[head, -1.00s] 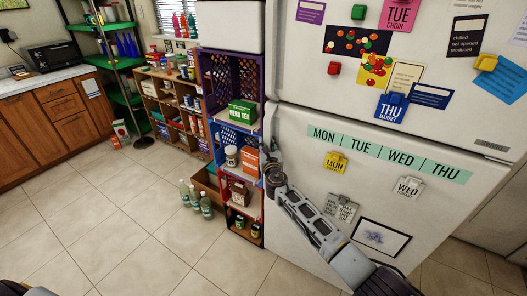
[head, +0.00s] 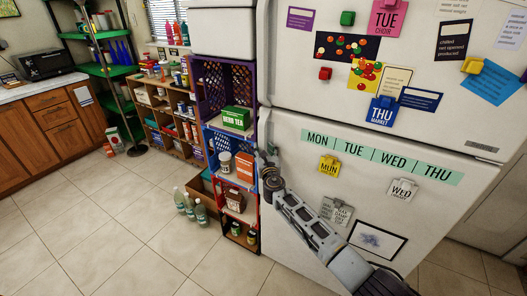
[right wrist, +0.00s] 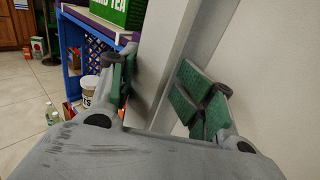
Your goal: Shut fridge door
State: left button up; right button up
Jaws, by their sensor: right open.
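The white fridge has an upper door (head: 285,70) and a lower door (head: 300,175) on the right of the head view. My right gripper (head: 267,152) is at the left edge of the lower door, beside the crate stack. In the right wrist view the open fingers of my right gripper (right wrist: 165,92) stand on either side of a pale upright fridge edge (right wrist: 172,65). Whether they touch it I cannot tell. No clear opening shows at the doors from here, so how far either stands ajar I cannot tell. My left gripper is out of view.
A stack of crates, the purple one (head: 197,88) on top, stands close left of the fridge, with a blue crate (right wrist: 73,62) near my right fingers. Green-capped bottles (head: 190,208) stand on the floor. The tiled floor (head: 110,230) at left is clear.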

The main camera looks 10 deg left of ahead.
jog(key=shift+s, duration=0.1)
jog(key=shift+s, duration=0.1)
jog(key=v, duration=1.1)
jog(key=shift+s+d, duration=0.15)
jog(key=shift+s, duration=0.1)
dwell(0.7)
jog(key=shift+f, duration=0.1)
dwell(0.4)
